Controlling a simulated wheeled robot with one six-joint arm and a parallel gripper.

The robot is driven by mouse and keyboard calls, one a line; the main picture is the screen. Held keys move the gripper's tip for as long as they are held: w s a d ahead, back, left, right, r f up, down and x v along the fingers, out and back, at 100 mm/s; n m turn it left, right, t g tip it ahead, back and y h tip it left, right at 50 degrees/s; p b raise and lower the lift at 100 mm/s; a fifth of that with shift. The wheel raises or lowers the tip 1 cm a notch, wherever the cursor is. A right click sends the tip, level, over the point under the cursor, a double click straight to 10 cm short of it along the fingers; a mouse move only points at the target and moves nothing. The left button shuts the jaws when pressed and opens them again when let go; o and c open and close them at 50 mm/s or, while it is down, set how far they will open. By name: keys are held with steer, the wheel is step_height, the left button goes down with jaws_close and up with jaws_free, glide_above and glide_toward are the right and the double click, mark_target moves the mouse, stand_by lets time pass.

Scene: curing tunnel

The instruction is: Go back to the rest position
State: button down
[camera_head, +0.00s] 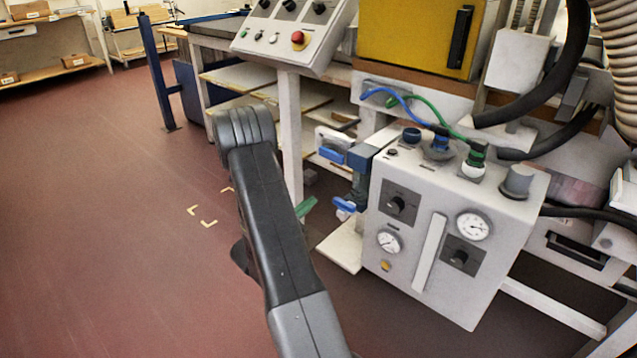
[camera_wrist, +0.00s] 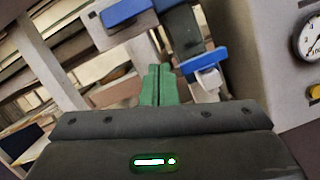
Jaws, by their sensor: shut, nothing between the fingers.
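My gripper (camera_wrist: 158,85) shows in the wrist view with its two green fingers together and nothing between them. In the head view the green fingertips (camera_head: 306,207) stick out to the right from behind my dark arm, which hides the rest of the gripper. The fingertips point toward a blue-handled valve (camera_head: 343,205) on the left side of a grey gauge box (camera_head: 455,235). In the wrist view the blue handle (camera_wrist: 204,59) is just right of the fingertips. The fingers look apart from the handle, though the depth is hard to judge.
A control panel (camera_head: 293,38) with a red button stands above on a white post. A yellow cabinet (camera_head: 418,35), hoses and cables crowd the right. Shelves (camera_head: 240,78) stand behind my arm. The red floor (camera_head: 90,200) at left is open, with yellow corner marks (camera_head: 203,217).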

stand_by(0.4)
steer(key=w+d+r+p, duration=0.2)
steer(key=w+d+r, duration=0.3)
steer(key=w+r, duration=0.1)
steer(key=shift+w+d+r, duration=0.25)
steer(key=shift+w+d, duration=0.15)
steer(key=shift+w, duration=0.45)
steer(key=shift+f, duration=0.1)
